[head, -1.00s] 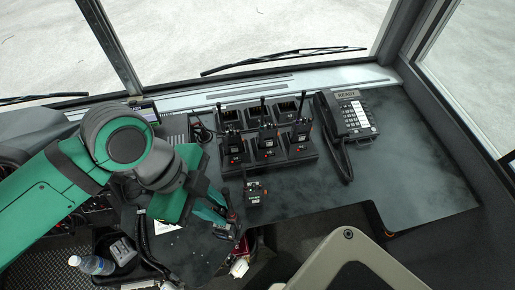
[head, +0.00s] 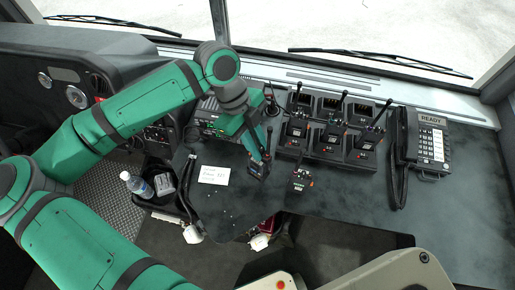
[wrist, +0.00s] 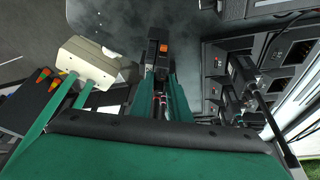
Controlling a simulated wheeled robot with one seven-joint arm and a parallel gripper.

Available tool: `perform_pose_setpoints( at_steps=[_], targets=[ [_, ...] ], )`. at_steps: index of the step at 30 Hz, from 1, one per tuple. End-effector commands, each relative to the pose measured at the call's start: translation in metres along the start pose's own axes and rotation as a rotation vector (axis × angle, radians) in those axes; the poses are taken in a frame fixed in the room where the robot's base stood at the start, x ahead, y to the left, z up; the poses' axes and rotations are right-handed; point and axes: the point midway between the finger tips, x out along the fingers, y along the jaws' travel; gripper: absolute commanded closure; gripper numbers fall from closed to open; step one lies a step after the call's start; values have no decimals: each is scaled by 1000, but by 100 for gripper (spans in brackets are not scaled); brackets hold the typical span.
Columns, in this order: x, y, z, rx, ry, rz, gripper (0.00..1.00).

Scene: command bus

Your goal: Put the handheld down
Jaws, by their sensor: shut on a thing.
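My gripper (head: 262,150) points down over the dark desk (head: 345,207) and is shut on a black handheld (head: 257,170). In the wrist view the handheld (wrist: 157,48), with an orange button, sits between the green fingers. I cannot tell whether its lower end touches the desk.
A corded desk phone (head: 427,143) stands right of the rack. A white note (head: 214,175) lies left of my gripper. A water bottle (head: 136,184) stands in a bin at the left. The seat (head: 385,275) is in front.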

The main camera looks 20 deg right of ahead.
Motion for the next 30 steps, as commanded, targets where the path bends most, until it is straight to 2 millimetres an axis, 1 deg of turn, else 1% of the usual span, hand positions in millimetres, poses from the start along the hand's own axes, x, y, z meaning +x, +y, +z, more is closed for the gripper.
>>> perform_pose_setpoints(
  at_steps=[8, 9, 12, 15, 26, 27, 29, 30],
  targets=[
    [10, -8, 12, -2, 2, -1, 100],
    [12, -11, 16, -3, 1, 0, 100],
    [27, -10, 20, -2, 3, -1, 100],
    [37, -10, 25, -2, 2, -2, 100],
    [40, -9, 27, -2, -1, -1, 100],
    [41, -9, 27, -2, -1, -1, 82],
    [41, -9, 27, -2, -1, -1, 67],
    [41, -9, 27, -2, -1, -1, 65]
  ],
)
